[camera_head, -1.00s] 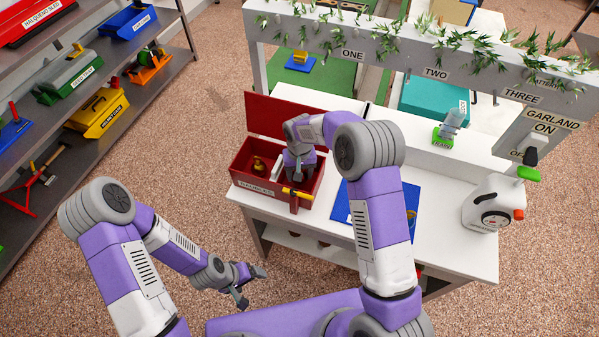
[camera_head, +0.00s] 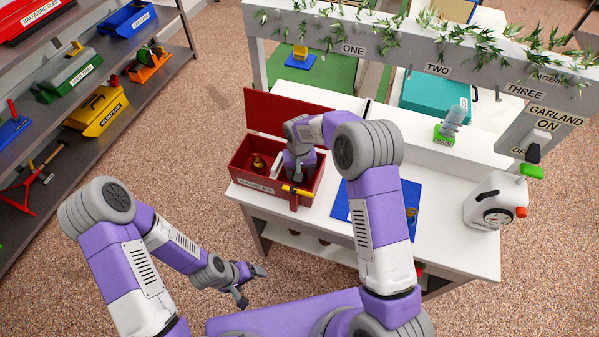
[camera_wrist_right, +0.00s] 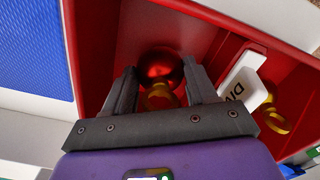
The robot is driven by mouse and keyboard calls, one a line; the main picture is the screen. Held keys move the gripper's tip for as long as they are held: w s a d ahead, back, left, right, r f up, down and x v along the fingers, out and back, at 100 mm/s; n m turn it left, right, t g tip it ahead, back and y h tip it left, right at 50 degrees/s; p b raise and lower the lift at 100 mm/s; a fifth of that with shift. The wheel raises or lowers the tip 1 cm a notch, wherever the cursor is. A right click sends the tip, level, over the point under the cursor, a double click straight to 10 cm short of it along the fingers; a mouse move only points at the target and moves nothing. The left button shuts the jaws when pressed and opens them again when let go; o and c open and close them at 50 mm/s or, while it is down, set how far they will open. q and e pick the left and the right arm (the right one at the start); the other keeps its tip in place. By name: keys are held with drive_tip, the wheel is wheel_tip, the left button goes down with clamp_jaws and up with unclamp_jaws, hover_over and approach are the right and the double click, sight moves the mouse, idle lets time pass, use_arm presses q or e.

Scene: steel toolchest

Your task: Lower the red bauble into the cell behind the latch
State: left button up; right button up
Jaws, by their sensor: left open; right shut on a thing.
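The open red box (camera_head: 240,180) stands on the white bench, its lid (camera_head: 290,115) raised at the back. A white divider (camera_wrist_right: 240,85) splits it. A yellow-and-red latch (camera_head: 296,191) is at its front wall. My right gripper (camera_head: 299,176) reaches down into the cell behind the latch. In the right wrist view its fingers (camera_wrist_right: 162,92) are shut on the gold cap of the red bauble (camera_wrist_right: 160,66). I cannot tell whether the bauble touches the cell floor. My left gripper (camera_head: 254,284) is open and empty, away from the bench.
The cell left of the divider holds a gold-topped item (camera_head: 259,161). A blue mat (camera_head: 341,208) lies right of the box. A white rounded container (camera_head: 492,203) stands at the bench's right. A garlanded beam (camera_head: 400,43) spans the back; shelves stand left.

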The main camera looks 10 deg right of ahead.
drive_tip(key=shift+f+b, duration=0.3)
drive_tip(key=shift+f, duration=0.15)
drive_tip(key=o, duration=0.8)
wheel_tip(320, 180, up, 8)
drive_tip(key=shift+f+p, duration=0.15)
drive_tip(key=shift+p, duration=0.35)
